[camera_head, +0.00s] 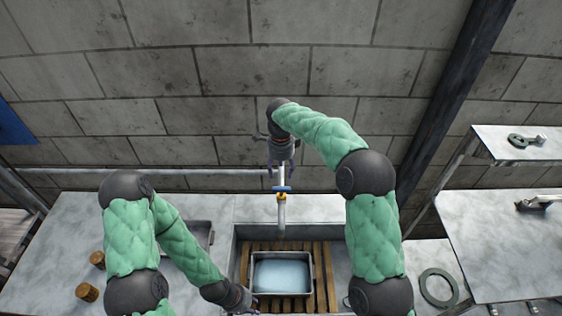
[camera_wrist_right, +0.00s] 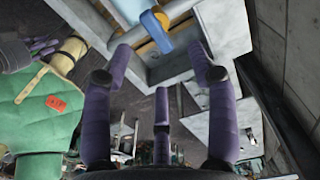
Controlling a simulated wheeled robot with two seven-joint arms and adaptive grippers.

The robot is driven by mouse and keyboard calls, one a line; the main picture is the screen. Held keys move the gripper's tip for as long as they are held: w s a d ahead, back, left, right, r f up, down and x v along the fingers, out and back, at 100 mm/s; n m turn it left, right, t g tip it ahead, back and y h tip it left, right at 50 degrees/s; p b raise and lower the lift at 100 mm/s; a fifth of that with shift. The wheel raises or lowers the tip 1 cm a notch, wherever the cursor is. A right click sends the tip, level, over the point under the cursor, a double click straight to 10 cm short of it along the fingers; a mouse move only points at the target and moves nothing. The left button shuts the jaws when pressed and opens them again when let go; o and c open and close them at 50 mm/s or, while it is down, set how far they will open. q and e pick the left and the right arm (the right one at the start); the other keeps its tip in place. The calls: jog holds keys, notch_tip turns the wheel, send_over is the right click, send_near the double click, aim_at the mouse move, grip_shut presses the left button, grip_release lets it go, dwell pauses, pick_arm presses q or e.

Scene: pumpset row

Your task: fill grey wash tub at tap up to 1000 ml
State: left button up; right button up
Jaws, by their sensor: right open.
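The grey wash tub (camera_head: 283,294) sits upright on wooden slats in the sink and holds pale blue water. I cannot read its level. The tap (camera_head: 281,212) rises behind it, its spout end just beyond the tub's far rim. I see no clear stream. The tap's blue handle (camera_head: 283,189) also shows in the right wrist view (camera_wrist_right: 155,28). My right gripper (camera_head: 281,160) is open and empty just above the handle; its spread purple fingers fill the wrist view (camera_wrist_right: 158,62). My left gripper (camera_head: 243,300) is at the tub's near left corner; its grip is unclear.
The sink's slats (camera_head: 322,262) show around the tub. A grey tray (camera_head: 201,232) and two brown cylinders (camera_head: 87,292) are on the left counter. A grey ring (camera_head: 438,288) lies at right. Shelves (camera_head: 500,225) stand at far right. A block wall closes the back.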

aim_at(282, 189)
jog(key=f, duration=0.2)
jog(key=f+p, duration=0.1)
jog(key=f, duration=0.2)
jog(key=s+f+p, duration=0.1)
jog(key=f, duration=0.2)
jog(key=shift+s+d+f+p, duration=0.1)
jog(key=shift+s+f+p, duration=0.2)
jog(key=shift+f, duration=0.35)
jog(key=shift+w+f, duration=0.25)
jog(key=shift+f, duration=0.15)
jog(key=shift+s+r, duration=0.1)
jog(key=c, duration=0.6)
grip_shut()
pick_arm(q)
jog(key=r, duration=0.1)
jog(key=s+r, duration=0.1)
jog(key=r, duration=0.1)
jog(key=shift+d, duration=0.1)
pick_arm(e)
jog(key=shift+c, duration=2)
grip_release()
